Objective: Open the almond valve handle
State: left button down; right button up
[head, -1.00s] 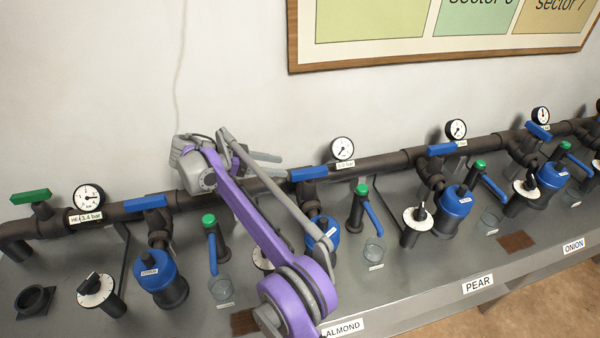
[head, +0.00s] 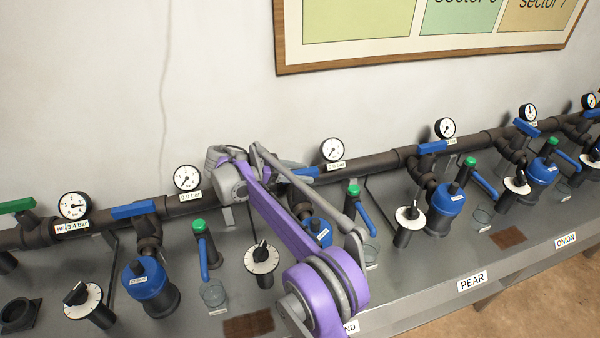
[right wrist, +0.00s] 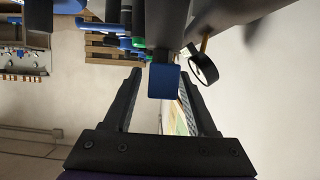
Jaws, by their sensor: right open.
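The almond valve handle (head: 306,173) is a blue bar on the dark pipe, above the bench's partly covered almond label (head: 351,327). It lies roughly along the pipe, and my right arm hides its left part. In the right wrist view, a blue handle end (right wrist: 164,81) shows between the fingers of my right gripper (right wrist: 160,75). The gripper is open, with a gap on each side of the handle. In the head view the fingers are largely hidden behind my purple arm link. My left gripper is not in view.
Gauges stand along the pipe, one (head: 187,178) left of my right arm and one (head: 332,149) right of it. A green-topped tap (head: 354,192) and blue filter (head: 320,231) stand close below the handle. The wall (head: 90,90) is close behind the pipe.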

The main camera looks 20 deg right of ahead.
grip_shut()
